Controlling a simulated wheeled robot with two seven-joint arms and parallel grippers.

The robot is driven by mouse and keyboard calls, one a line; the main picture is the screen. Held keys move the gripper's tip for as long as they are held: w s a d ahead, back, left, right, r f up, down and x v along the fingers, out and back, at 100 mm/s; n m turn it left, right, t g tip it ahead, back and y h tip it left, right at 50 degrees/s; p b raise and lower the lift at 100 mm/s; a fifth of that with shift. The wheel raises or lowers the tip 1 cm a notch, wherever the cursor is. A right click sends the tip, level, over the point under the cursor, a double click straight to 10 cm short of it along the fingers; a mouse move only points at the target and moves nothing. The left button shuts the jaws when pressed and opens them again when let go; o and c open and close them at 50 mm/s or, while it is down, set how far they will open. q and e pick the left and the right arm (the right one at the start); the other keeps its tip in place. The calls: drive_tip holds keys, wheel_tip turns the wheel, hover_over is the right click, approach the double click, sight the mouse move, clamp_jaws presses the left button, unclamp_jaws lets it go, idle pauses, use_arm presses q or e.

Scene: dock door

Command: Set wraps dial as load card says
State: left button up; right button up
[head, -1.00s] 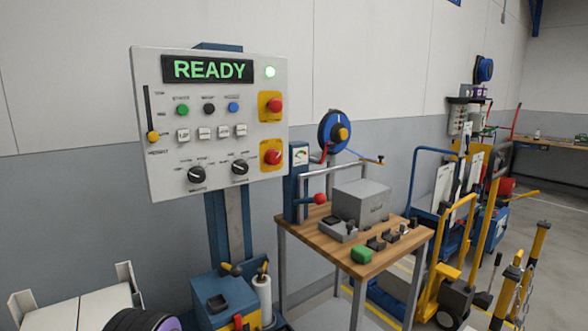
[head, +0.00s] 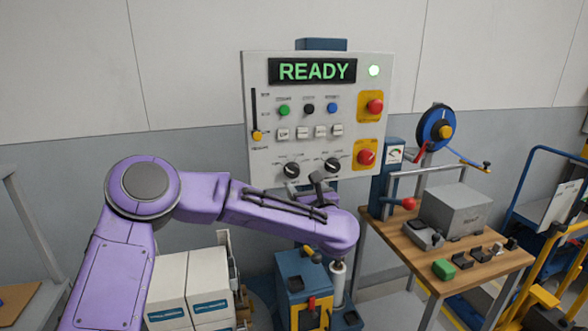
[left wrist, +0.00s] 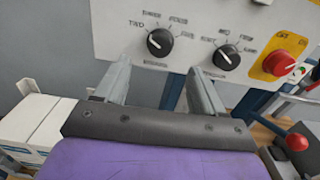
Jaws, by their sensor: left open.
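The grey control panel (head: 262,205) carries two black dials under a green READY display (head: 311,70). The left dial (head: 292,170) also shows in the left wrist view (left wrist: 160,42), with "TWO" at its left; its lower label is too small to read surely. Its pale mark seems to point up-left. The right dial (head: 332,166) also shows in the left wrist view (left wrist: 226,57). My left gripper (left wrist: 158,66) is open and empty, its fingers just below the dials, apart from both. It shows small in the head view (head: 318,182). I cannot make out a load card.
Two red buttons (head: 375,106) (head: 366,157) on yellow plates sit at the panel's right. A slider (head: 257,135) is at its left. A wooden bench (head: 470,270) with a red-knobbed lever (head: 408,203) stands to the right. White boxes (head: 185,285) stand below left.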

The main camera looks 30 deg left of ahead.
sight(294, 173)
use_arm(q)
drive_tip(key=p+x, duration=0.3)
drive_tip(key=x, duration=0.5)
drive_tip(key=shift+w+a+f+p, duration=0.1)
drive_tip(key=shift+w+a+p, duration=0.2)
drive_tip(key=shift+p, duration=0.05)
drive_tip(key=shift+w+a+f, duration=0.1)
drive_tip(key=shift+w+a, duration=0.2)
